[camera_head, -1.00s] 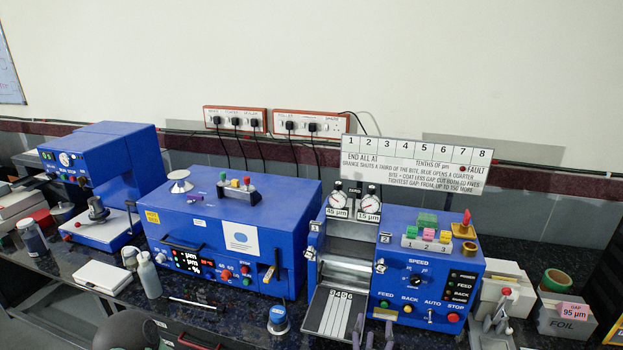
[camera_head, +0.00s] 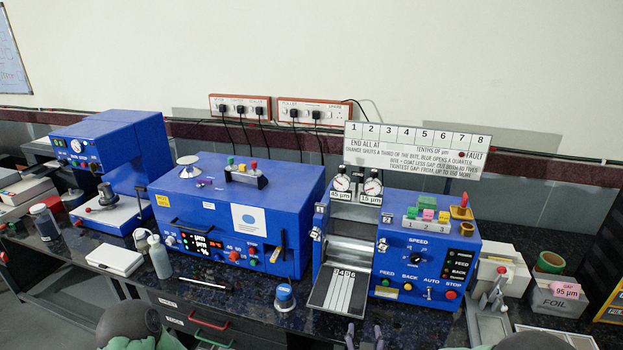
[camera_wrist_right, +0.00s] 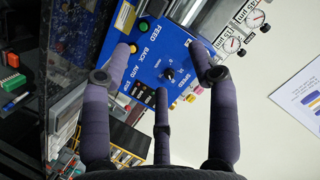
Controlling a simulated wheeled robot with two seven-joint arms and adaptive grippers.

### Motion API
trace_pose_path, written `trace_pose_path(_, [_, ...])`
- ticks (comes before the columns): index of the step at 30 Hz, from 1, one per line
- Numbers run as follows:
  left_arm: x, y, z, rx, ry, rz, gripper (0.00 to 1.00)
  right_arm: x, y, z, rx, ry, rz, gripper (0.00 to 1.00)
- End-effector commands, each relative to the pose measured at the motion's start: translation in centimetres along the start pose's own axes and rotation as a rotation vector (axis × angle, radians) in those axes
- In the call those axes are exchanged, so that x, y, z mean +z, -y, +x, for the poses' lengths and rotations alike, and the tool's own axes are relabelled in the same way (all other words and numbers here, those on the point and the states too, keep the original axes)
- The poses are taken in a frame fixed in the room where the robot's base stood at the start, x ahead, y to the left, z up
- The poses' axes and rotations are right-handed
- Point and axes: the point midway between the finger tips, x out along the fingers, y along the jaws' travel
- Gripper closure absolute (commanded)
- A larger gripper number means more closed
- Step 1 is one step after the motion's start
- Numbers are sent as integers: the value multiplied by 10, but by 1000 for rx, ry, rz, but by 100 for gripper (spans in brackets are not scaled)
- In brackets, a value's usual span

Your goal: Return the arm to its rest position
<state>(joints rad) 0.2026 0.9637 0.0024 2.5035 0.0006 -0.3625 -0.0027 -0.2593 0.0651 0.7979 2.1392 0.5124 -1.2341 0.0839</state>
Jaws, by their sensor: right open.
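My right gripper (camera_head: 364,337) shows only as purple fingertips at the bottom edge of the head view, in front of the roller machine's tray (camera_head: 322,303). In the right wrist view the right gripper (camera_wrist_right: 162,52) has its dark fingers spread apart, with nothing between them. Beyond the fingers is the blue control box (camera_wrist_right: 172,58) with its FEED, BACK, AUTO and STOP controls. The same control box (camera_head: 400,268) stands right of the tray in the head view. My left gripper is in neither view.
A large blue machine (camera_head: 218,212) stands left of the roller machine, with another blue machine (camera_head: 115,142) farther left. A capped blue jar (camera_head: 284,298) stands near the bench's front edge. A grey press (camera_head: 490,295) and a foil box (camera_head: 556,303) crowd the right.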

Motion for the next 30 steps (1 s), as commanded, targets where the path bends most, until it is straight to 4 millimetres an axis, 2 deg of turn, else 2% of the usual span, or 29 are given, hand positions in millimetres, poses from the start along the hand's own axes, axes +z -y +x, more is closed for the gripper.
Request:
trace_pose_path(4, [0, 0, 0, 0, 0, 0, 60, 44, -23, 9, 26, 167, -45, 40])
trace_pose_path(8, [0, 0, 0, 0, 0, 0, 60, 95, -49, 8, 49, 365, -89, 40])
trace_pose_path(14, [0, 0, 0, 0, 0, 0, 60, 172, -92, -15, 79, 679, -134, 40])
trace_pose_path(18, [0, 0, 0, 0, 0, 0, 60, 222, -121, -46, 90, 902, -152, 40])
trace_pose_path(24, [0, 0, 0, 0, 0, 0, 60, 272, -151, -97, 89, 1173, -159, 40])
trace_pose_path(30, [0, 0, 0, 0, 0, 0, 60, 291, -163, -127, 80, 1307, -158, 40])
